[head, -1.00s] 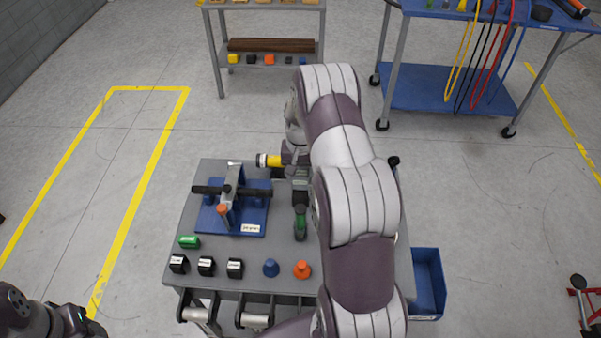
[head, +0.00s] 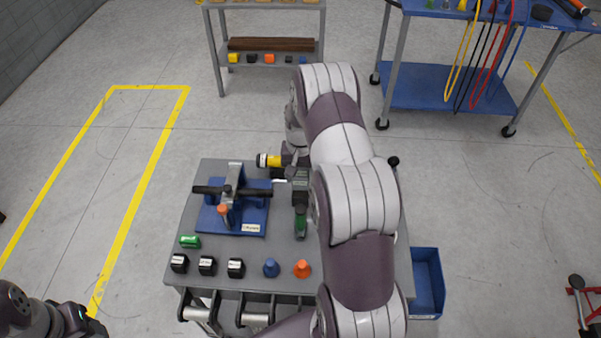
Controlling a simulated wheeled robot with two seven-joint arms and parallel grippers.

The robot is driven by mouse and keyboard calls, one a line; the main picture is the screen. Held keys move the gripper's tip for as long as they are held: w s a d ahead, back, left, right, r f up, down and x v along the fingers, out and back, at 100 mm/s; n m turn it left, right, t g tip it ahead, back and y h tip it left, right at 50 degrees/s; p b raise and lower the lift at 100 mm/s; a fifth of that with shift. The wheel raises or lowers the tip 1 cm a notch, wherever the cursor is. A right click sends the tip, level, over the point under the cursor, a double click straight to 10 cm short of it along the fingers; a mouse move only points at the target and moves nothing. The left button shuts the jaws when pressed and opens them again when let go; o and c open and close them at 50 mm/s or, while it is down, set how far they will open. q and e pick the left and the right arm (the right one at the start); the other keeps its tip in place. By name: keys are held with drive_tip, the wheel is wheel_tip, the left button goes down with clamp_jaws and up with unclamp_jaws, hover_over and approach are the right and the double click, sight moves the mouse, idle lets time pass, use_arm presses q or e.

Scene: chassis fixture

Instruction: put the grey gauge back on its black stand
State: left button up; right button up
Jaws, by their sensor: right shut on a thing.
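My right gripper (head: 294,168) is over the far middle of the grey table, largely hidden by its own arm. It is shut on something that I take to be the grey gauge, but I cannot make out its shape. A small white patch (head: 279,180) shows just below the wrist; I cannot tell what it belongs to. I cannot pick out the black stand with certainty; the arm covers much of the table's right half. My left gripper (head: 78,319) is at the lower left, away from the table, its fingers unclear.
A blue fixture (head: 252,218) with a black bar is left on the table (head: 215,170). A green-handled tool (head: 300,222) and a yellow-black cylinder (head: 270,160) are near the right gripper. Black blocks (head: 207,266), a blue knob (head: 271,267) and an orange knob (head: 302,268) line the front.

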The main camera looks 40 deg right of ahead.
drive_tip(key=shift+f, duration=0.1)
drive_tip(key=shift+f+b, duration=0.9)
drive_tip(key=shift+f, duration=0.35)
drive_tip(key=o, duration=1.5)
drive_tip(key=shift+c, duration=0.2)
